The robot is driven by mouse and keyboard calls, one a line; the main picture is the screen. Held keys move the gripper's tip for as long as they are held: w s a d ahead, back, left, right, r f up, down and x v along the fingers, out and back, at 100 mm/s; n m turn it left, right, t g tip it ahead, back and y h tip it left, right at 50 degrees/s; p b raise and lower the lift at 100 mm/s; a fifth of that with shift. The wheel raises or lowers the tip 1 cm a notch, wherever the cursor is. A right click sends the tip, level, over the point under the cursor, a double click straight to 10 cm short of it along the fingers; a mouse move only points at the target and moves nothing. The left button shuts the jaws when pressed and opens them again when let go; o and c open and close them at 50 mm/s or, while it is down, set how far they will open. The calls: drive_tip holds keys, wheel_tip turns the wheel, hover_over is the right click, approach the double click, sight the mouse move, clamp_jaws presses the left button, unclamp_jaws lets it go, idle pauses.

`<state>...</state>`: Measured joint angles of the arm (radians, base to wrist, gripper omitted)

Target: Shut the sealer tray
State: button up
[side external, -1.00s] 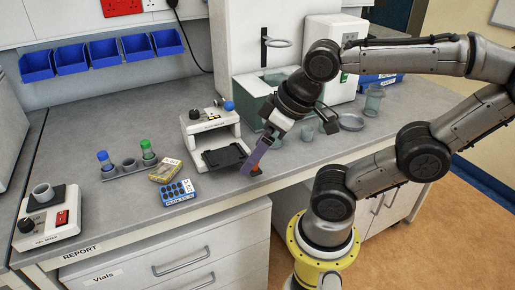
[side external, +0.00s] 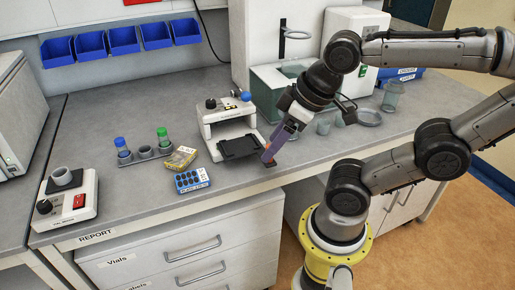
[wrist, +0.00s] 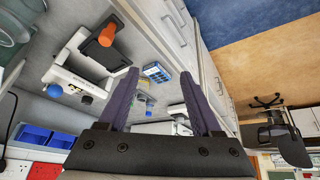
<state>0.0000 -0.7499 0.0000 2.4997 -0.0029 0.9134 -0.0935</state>
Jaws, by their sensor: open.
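The sealer (side external: 228,118) is a white frame with a blue ball on top. Its flat black tray (side external: 240,147) sticks out at the front, toward the bench's front edge. In the wrist view the sealer (wrist: 68,72) and its black tray (wrist: 92,52) show at upper left, with an upright orange knob (wrist: 106,32) at the tray's outer end. My gripper (side external: 268,158) points down by the tray's front right corner and partly hides the knob. In the wrist view my gripper (wrist: 158,74) has its purple fingers apart, with nothing between them; the knob is outside them.
A vial mixer (side external: 72,200) is farther left. Glassware, including a beaker (side external: 391,97), stands at right. Bench is clear before the tray.

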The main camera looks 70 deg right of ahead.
drive_tip(key=shift+s+d+n, duration=0.2)
drive_tip(key=shift+s+n, duration=0.1)
drive_tip(key=shift+n, duration=0.7)
drive_tip(key=shift+c, duration=1.1)
drive_tip(key=n, duration=0.2)
drive_tip(key=s+d+n+g+h, duration=0.1)
drive_tip(key=n, duration=0.2)
drive_tip(key=shift+s+d+g, duration=0.1)
drive_tip(key=shift+s+g, duration=0.05)
drive_tip(key=shift+g, duration=0.15)
drive_tip(key=c, duration=0.5)
drive_tip(key=n, duration=0.2)
drive_tip(key=shift+s+d+n, duration=0.15)
drive_tip(key=shift+s+n, duration=0.1)
drive_tip(key=shift+n, duration=0.15)
drive_tip(key=shift+c, duration=1.1)
drive_tip(key=n, duration=0.1)
drive_tip(key=n+g, duration=0.1)
drive_tip(key=shift+s+d+n+h, duration=0.2)
drive_tip(key=shift+n+h, duration=0.2)
clamp_jaws()
drive_tip(key=w+d+f+n+h, duration=0.1)
drive_tip(key=w+d+f+n, duration=0.4)
drive_tip(key=f+n, duration=0.3)
drive_tip(key=shift+n+h, duration=0.4)
drive_tip(key=shift+n, duration=1.2)
